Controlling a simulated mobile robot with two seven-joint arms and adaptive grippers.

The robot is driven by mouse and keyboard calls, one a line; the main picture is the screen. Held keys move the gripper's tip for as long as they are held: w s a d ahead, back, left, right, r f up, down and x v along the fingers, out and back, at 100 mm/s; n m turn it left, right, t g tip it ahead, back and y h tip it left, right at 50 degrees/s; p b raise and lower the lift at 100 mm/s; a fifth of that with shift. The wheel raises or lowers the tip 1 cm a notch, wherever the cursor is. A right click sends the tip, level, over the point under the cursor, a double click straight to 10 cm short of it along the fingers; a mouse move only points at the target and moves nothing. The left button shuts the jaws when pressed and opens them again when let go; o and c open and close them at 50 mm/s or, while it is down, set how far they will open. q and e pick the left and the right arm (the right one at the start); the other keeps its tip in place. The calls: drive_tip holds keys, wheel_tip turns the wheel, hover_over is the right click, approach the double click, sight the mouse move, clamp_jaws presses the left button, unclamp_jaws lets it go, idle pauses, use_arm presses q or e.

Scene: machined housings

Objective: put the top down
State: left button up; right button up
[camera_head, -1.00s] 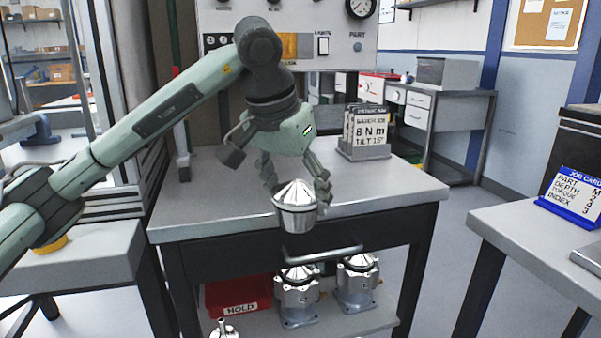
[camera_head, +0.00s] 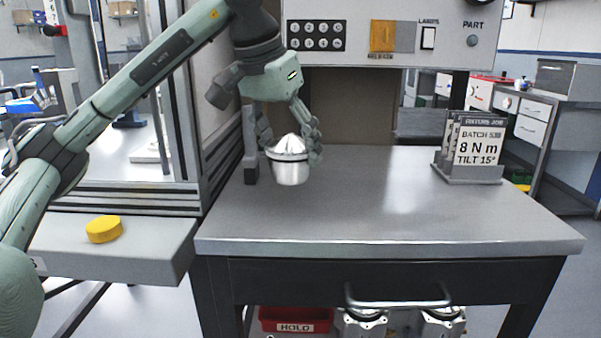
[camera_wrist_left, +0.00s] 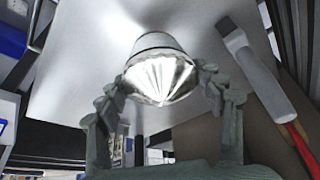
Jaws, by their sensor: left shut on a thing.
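The top, a shiny metal cup-shaped part with a conical upper face (camera_head: 290,163), is held upright above the left part of the grey workbench (camera_head: 400,215). My left gripper (camera_head: 289,148) is shut on it, with fingers on both sides. In the left wrist view the top (camera_wrist_left: 160,75) sits between the two fingertips (camera_wrist_left: 162,88), its fluted cone facing the camera. My right gripper is not in view.
A sign stand reading 8 N m, tilt 15° (camera_head: 472,150) stands at the bench's right. A yellow round piece (camera_head: 103,229) lies on the side table at left. A red HOLD bin (camera_head: 294,320) and two metal housings (camera_head: 362,322) are under the bench. The bench middle is clear.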

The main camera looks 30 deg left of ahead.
use_arm(q)
drive_tip(key=shift+f, duration=2)
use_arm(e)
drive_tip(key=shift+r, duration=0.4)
use_arm(q)
drive_tip(key=shift+w, duration=0.1)
drive_tip(key=o, duration=1.2)
drive_tip(key=shift+c, duration=0.2)
drive_tip(key=shift+o, duration=1.4)
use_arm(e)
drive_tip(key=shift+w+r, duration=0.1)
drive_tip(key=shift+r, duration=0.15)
